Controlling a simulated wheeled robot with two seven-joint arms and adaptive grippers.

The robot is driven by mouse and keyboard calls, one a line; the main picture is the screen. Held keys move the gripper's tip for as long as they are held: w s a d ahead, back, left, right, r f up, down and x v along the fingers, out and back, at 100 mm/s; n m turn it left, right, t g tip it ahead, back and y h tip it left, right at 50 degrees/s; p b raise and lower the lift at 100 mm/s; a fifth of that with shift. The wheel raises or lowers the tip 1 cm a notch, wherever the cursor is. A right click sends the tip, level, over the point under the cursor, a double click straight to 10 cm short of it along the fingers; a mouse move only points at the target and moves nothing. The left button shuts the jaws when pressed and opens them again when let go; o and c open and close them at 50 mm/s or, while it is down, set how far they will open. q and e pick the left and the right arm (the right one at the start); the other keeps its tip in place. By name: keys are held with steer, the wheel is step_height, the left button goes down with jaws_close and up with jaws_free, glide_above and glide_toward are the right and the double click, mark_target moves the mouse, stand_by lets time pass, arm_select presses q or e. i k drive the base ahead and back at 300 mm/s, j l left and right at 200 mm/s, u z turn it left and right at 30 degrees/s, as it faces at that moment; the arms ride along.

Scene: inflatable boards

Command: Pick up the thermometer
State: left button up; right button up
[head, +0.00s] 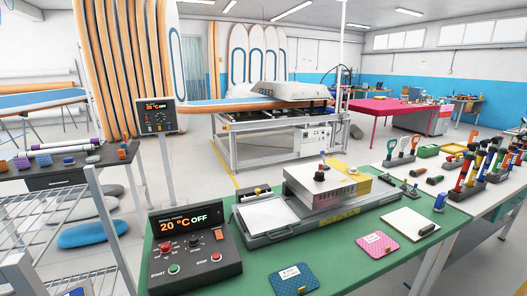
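I cannot surely pick out a thermometer in the head view. A small blue upright tool (440,201) stands at the right end of the green table (345,277); it is too small to name. A small dark object (428,230) lies at the front corner of a white clipboard (408,222). A black control box (195,246) showing "20 °C OFF" stands at the table's left end. Neither of my grippers is in view.
A flat press (270,216) with a metal block (327,187) fills the table's middle. Blue (294,279) and pink (378,244) pads lie in front. A wire rack (62,225) stands at left. A white table at right holds several tools (470,170).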

mark_target(442, 199)
steer(key=z, duration=1.45)
